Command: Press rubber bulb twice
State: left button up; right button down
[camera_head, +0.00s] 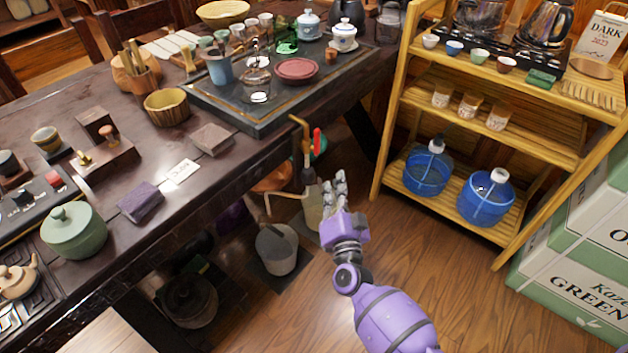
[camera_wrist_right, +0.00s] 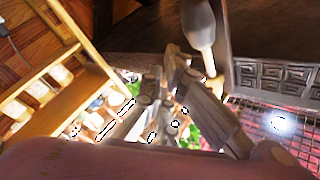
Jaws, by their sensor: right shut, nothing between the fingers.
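My right gripper (camera_head: 334,184) reaches up from the bottom of the head view, beside the front edge of the dark table (camera_head: 235,160). Its fingers are shut and empty, and point towards a brass tap (camera_head: 305,145) with a red handle (camera_head: 317,140) at the table edge. In the right wrist view the fingers (camera_wrist_right: 174,64) come together at the middle. My left gripper is out of view.
A tea tray (camera_head: 205,100) with cups and pots stands on the table. A grey bucket (camera_head: 277,250) is on the floor below. Floor between is clear.

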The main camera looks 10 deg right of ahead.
jog(key=shift+w+a, duration=0.5)
jog(key=shift+w, duration=0.1)
dwell(0.4)
dwell(0.7)
jog(key=shift+w+a, duration=0.25)
jog(key=shift+w, duration=0.1)
jog(key=shift+w+a, duration=0.45)
jog(key=shift+w, duration=0.1)
dwell(1.1)
jog(key=shift+s, duration=0.1)
jog(key=shift+s+d, duration=0.7)
jog(key=shift+s, duration=0.1)
